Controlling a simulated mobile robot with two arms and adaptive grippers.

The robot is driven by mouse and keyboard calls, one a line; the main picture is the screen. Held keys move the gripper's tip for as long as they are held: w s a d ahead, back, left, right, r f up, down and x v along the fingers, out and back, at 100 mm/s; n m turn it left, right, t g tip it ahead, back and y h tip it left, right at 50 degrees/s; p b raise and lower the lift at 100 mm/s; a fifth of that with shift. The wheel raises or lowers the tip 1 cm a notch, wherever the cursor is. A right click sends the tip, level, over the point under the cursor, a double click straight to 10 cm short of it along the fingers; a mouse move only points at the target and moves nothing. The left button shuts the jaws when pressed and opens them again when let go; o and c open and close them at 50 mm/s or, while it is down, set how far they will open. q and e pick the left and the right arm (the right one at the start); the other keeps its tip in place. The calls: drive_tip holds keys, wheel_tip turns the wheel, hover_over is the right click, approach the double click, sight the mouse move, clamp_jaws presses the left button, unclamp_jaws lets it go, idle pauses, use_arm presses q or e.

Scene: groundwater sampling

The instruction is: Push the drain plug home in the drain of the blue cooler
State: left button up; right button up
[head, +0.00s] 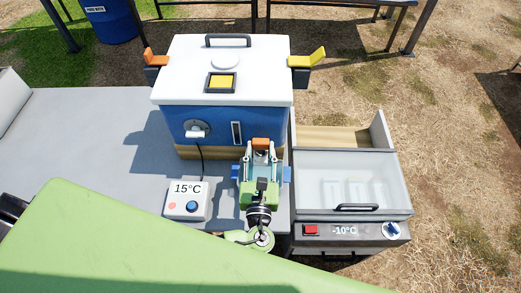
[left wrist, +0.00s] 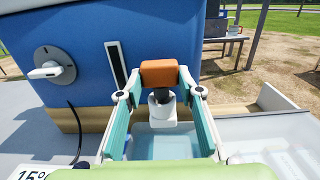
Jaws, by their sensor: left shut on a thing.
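The blue cooler (head: 217,127) stands on the grey bench under a white lid (head: 180,80). It also shows in the left wrist view (left wrist: 85,50). My left gripper (head: 261,155) is at the lower right of the cooler's front. In the left wrist view its fingertips (left wrist: 160,92) are shut on the orange-headed drain plug (left wrist: 159,73). A dark part shows below the orange head, above a white drain fitting (left wrist: 164,112). I cannot tell how deep the plug sits, since the fingers and head cover the joint. My right gripper is not in view.
A light blue tray (left wrist: 165,146) lies below the gripper. To the left are a dial with a white handle (left wrist: 48,70) and a 15°C control box (head: 187,201) with a cable. A clear-lidded -10°C unit (head: 350,231) stands close on the right.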

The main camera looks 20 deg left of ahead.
use_arm(q)
drive_tip(key=shift+f+b, duration=0.7)
drive_tip(key=shift+f, duration=0.3)
drive_tip(key=o, duration=1)
drive_tip(key=shift+s, duration=0.1)
drive_tip(key=v, duration=1.2)
drive_tip(key=shift+d, duration=0.1)
